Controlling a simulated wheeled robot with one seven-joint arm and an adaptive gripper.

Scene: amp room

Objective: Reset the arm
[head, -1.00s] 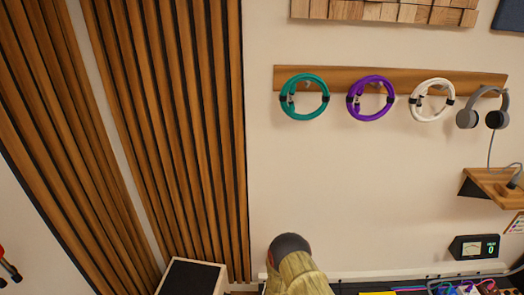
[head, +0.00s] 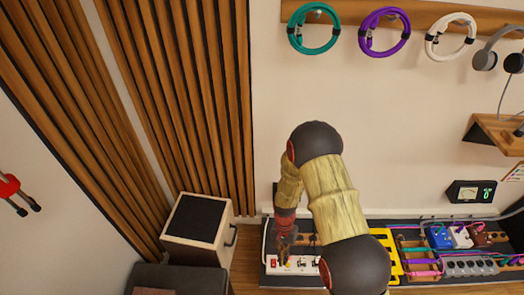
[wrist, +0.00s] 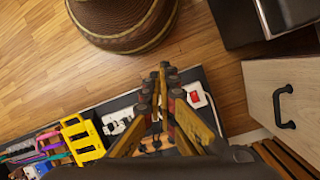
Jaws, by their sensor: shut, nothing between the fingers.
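My arm reaches down in the middle of the head view, bent at a dark joint. My gripper (head: 286,246) points down in front of a white power strip with a red switch (head: 280,264). In the wrist view my gripper (wrist: 163,68) has its yellow and dark fingers together at the tips, with nothing between them. I cannot tell how high the fingertips are above the strip.
A wooden box speaker (head: 197,228) stands left of the gripper. A yellow frame (head: 388,262) and several pedals (head: 470,268) with cables lie on the dark board at right. Coiled cables (head: 314,35) hang on the wall. A round woven object (wrist: 120,22) is on the wood floor.

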